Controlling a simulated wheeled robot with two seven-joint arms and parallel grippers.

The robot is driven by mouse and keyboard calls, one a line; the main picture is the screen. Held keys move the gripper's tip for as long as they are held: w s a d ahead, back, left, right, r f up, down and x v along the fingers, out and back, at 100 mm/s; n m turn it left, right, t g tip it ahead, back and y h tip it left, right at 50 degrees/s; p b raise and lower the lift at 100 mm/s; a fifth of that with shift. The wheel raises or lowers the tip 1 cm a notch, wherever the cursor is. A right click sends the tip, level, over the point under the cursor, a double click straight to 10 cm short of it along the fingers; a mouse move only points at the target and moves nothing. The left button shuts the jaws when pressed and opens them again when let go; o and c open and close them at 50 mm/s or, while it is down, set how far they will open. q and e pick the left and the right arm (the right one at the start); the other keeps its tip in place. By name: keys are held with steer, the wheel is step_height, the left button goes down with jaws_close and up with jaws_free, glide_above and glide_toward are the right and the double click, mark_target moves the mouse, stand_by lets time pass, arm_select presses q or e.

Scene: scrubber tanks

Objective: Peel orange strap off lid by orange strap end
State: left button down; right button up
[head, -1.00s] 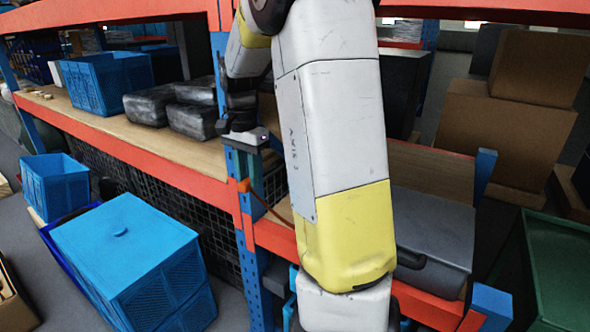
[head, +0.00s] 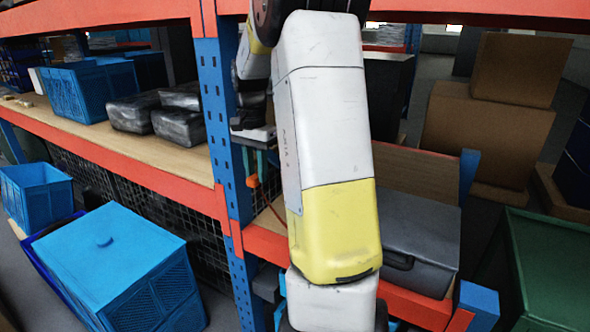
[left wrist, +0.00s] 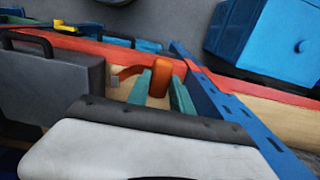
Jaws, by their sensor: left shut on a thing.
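My left gripper (head: 256,166) is shut on the orange strap end (left wrist: 160,78), in front of the shelf beside the blue post. In the left wrist view its two teal fingers (left wrist: 160,92) stand on either side of the orange end. The orange strap (head: 266,207) runs from there down and right behind my arm in the head view. In the left wrist view the strap (left wrist: 129,72) reaches left toward the grey case. The grey case with its lid (head: 428,222) sits on the lower shelf, partly hidden by my arm. Whether the strap still touches the lid is hidden. My right gripper is not in view.
A blue shelf post (head: 222,110) stands close to my left gripper. The orange shelf beam (head: 130,170) runs along the front. Blue crates (head: 115,255) stand on the floor at left. A green bin (head: 545,265) stands at right. Cardboard boxes (head: 485,130) are behind.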

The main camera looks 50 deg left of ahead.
arm_select(q)
steer(key=w+a, duration=0.1)
steer(key=w, duration=1.5)
stand_by(0.9)
steer(key=shift+f, duration=0.1)
stand_by(0.3)
steer(key=shift+f, duration=12.15)
steer(key=c, duration=1.1)
jaws_free()
steer(key=shift+o, duration=0.4)
steer(key=o, duration=0.4)
steer(key=shift+o, duration=0.2)
